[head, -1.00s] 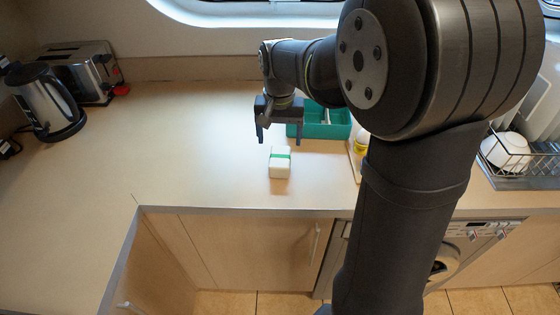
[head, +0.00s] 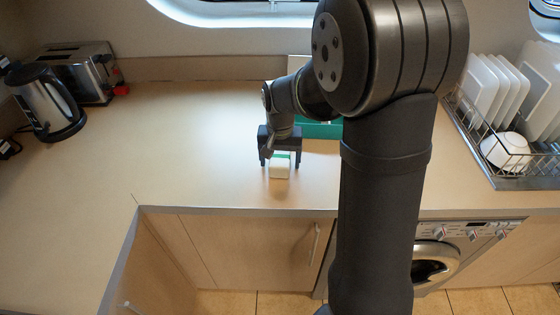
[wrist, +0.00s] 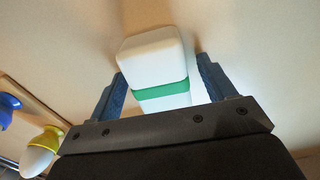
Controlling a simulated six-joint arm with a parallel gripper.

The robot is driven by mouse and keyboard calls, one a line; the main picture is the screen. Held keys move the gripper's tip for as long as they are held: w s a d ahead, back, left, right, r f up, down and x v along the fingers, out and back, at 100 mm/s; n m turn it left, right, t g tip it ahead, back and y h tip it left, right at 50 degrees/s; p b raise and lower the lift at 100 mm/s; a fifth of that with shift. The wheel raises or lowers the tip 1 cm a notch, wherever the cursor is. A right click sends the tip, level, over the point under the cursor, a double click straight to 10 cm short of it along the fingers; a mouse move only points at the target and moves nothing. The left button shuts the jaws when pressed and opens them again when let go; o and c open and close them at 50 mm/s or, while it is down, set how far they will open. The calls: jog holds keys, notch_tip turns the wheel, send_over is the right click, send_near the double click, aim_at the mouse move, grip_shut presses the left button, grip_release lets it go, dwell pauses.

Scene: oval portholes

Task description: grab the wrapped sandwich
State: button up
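The wrapped sandwich (head: 280,170) is a small white block with a green band. It lies on the counter near its front edge. My gripper (head: 279,167) is over it, with one finger on each side. In the wrist view the sandwich (wrist: 158,68) sits between the two blue fingertips of my gripper (wrist: 162,85). The fingers are open, and a gap shows beside the sandwich at least on the right. The far part of the sandwich is partly hidden by the gripper body.
A green box (head: 322,130) stands behind my gripper, partly hidden by my arm. A kettle (head: 45,100) and toaster (head: 85,72) are at the left. A dish rack (head: 515,165) with plates is at the right. The counter left of the sandwich is clear.

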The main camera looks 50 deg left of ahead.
jog(key=c, duration=1)
